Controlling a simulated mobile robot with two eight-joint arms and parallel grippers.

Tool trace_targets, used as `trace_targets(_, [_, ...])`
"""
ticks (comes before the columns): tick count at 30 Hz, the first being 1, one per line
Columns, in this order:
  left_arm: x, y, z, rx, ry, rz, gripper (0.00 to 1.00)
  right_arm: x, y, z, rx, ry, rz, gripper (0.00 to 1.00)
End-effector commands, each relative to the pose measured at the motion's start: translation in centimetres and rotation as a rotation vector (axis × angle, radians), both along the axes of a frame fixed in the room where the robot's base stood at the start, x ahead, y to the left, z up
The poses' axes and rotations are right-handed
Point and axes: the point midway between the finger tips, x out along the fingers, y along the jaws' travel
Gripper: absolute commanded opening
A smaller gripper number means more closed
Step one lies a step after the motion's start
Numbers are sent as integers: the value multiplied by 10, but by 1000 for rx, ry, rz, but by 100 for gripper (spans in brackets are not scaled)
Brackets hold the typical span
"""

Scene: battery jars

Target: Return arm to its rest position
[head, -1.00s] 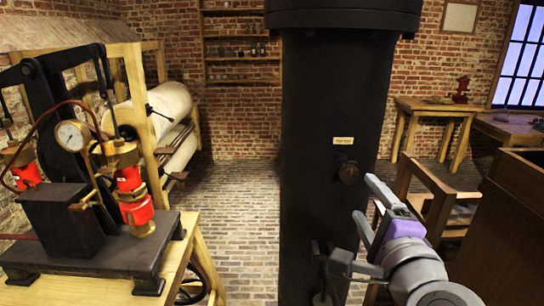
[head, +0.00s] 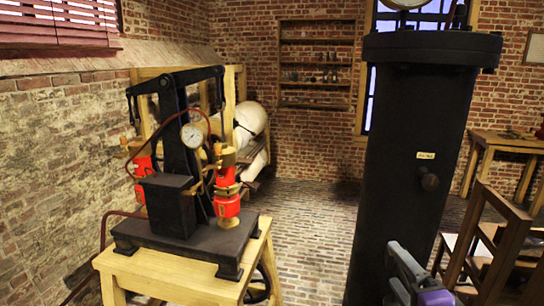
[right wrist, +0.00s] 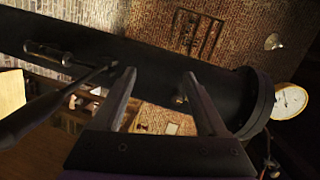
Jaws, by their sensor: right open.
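My right gripper (head: 408,278) shows at the bottom right of the head view, partly cut off by the lower edge. It is in front of the base of a tall black cylinder (head: 412,160). In the right wrist view its two fingers (right wrist: 158,92) stand apart with nothing between them, and the dark cylinder (right wrist: 60,35) lies behind them across the picture. I cannot tell whether the fingers touch it. My left gripper is in neither current view.
A black pump with a gauge (head: 193,136) and red cylinders (head: 227,205) stands on a wooden table (head: 170,278) at left. Wooden frames (head: 490,250) stand at right. Shelves (head: 317,60) are on the back brick wall. Brick floor (head: 305,235) is clear between the pump table and the cylinder.

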Motion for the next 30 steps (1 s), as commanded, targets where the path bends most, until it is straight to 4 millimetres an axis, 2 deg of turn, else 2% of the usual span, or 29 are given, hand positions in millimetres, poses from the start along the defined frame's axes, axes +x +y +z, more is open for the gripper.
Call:
trace_targets(3, [1,0,2,0,-1,0,50,6,29,-67,-254,137,192,75])
trace_targets(5, [1,0,2,0,-1,0,50,3,41,-106,-394,215,294,75])
trace_targets(7, [1,0,2,0,-1,0,50,-6,51,-155,-567,312,419,75])
trace_targets(9, [1,0,1,0,-1,0,50,-21,54,-203,-734,413,540,75])
trace_targets(12, [1,0,1,0,-1,0,50,-45,50,-258,-933,541,683,75])
trace_targets(15, [1,0,1,0,-1,0,50,-66,42,-295,-1072,641,787,75])
trace_targets(18, [1,0,1,0,-1,0,50,-80,34,-314,-1153,703,845,75])
trace_targets(20, [1,0,1,0,-1,0,50,-84,32,-320,-1176,721,861,75])
trace_targets(30, [1,0,1,0,-1,0,50,-84,31,-321,-1178,724,864,75])
